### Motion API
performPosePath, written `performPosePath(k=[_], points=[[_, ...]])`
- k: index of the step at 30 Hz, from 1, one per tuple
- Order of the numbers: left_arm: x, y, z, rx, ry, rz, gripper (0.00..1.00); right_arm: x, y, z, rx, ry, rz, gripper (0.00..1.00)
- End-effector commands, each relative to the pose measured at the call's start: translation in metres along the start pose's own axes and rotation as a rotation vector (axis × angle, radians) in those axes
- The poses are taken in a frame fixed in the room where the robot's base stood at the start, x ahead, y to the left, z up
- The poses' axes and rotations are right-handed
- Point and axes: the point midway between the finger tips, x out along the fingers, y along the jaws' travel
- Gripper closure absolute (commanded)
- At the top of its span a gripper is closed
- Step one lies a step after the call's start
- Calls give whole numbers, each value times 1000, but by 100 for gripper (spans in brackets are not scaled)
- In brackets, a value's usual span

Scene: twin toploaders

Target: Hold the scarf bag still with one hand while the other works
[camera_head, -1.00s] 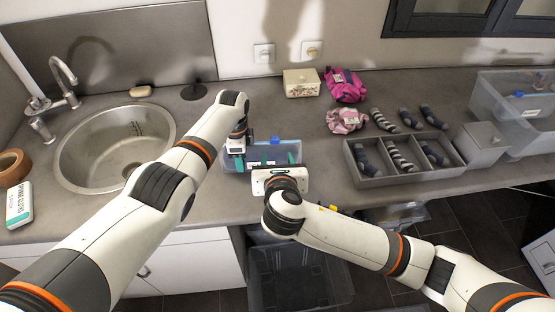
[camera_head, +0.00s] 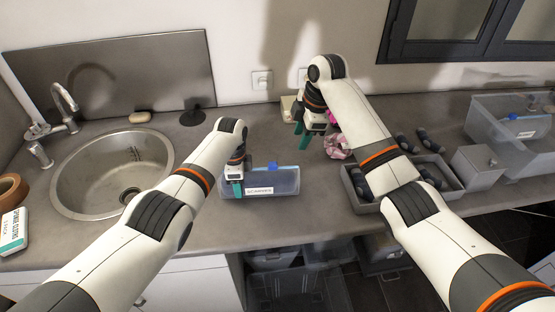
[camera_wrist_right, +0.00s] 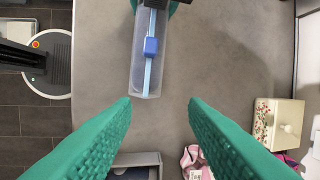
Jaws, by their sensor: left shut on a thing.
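The scarf bag (camera_head: 285,181) is a clear bag labelled SCARVES with a blue slider along its top. It stands on the counter near the front edge. My left gripper (camera_head: 237,187) is shut on its left end. In the right wrist view, the bag (camera_wrist_right: 147,72) shows at the top with the blue slider on its strip. My right gripper (camera_head: 303,136) is open and empty, behind and to the right of the bag, apart from it. Its two green fingers (camera_wrist_right: 160,102) are spread in its wrist view. A pale pink cloth (camera_head: 337,147) lies beside it, and a magenta cloth is mostly hidden.
A small floral box (camera_wrist_right: 276,122) stands near the right gripper. A grey divided tray (camera_head: 457,194) with rolled socks lies to the right, partly behind my right arm. A grey box (camera_head: 487,167) and a clear bin (camera_head: 490,128) stand beyond. The sink (camera_head: 85,180) is at left.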

Motion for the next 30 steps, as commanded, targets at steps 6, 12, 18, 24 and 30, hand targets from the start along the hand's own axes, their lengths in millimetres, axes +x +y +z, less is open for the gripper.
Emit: performPosePath(k=[6,12,18,24,30], points=[[0,0,0,0,0,-1,80,-21,-2,21,132,-185,112,60],[0,0,0,1,0,-2,80,-2,2,28,142,-202,128,60],[0,0,0,1,0,-2,80,37,6,36,141,-201,127,60],[0,0,0,1,0,-2,80,72,10,43,140,-199,125,60],[0,0,0,0,0,-2,80,90,11,46,141,-199,122,60]])
